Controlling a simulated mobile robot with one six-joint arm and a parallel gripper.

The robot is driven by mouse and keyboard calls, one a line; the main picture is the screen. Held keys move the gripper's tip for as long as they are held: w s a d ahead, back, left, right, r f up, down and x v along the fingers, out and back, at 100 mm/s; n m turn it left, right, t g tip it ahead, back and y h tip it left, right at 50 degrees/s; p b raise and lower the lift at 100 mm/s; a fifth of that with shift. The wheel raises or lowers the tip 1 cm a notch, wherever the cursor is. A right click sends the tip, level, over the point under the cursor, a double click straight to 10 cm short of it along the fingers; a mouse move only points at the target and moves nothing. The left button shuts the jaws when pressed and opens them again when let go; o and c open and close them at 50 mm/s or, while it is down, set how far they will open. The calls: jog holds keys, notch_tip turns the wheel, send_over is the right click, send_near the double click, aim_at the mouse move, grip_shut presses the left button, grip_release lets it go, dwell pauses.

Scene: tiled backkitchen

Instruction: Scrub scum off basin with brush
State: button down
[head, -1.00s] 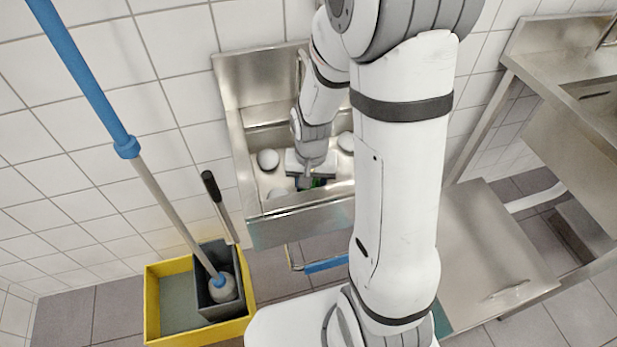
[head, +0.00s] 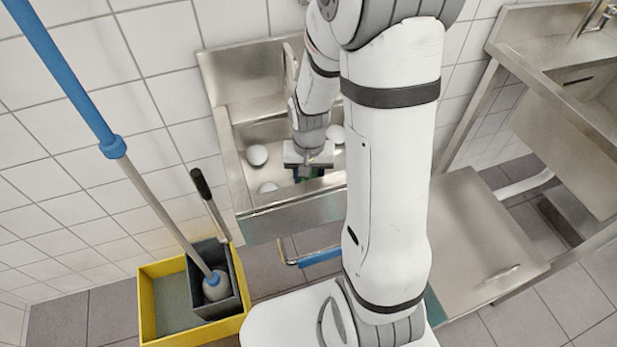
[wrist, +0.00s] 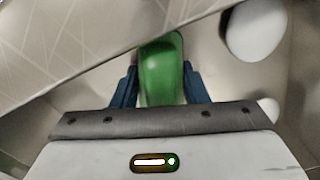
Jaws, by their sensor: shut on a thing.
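The steel basin (head: 228,150) is fixed to the tiled wall in the head view. My gripper (head: 308,174) reaches down inside it near the front wall. In the wrist view my gripper (wrist: 160,88) is shut on a green brush (wrist: 161,62), held between its two dark blue fingers. The brush's bristles are hidden beneath its body. White rounded lumps lie in the basin, one at the left (head: 257,155), one at the front (head: 268,187) and one at the right (head: 336,134). No scum can be made out clearly.
A yellow bin (head: 150,300) with a grey bucket (head: 236,285) stands on the floor at the left. A blue-handled mop (head: 113,146) leans up from it. A steel cabinet or shelf (head: 480,235) and a second sink (head: 570,130) are at the right.

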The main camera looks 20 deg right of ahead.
jog(key=shift+w+f, duration=0.15)
jog(key=shift+w, duration=0.9)
jog(key=shift+w+d, duration=0.1)
jog(key=shift+d, duration=1)
jog(key=shift+s+r, duration=0.2)
jog(key=shift+s, duration=1.75)
jog(key=shift+d+f, duration=0.1)
jog(key=shift+d, duration=0.95)
jog(key=shift+w, duration=1.95)
jog(key=shift+r+p, duration=2.1)
jog(key=shift+r, duration=0.95)
jog(key=shift+w, duration=0.1)
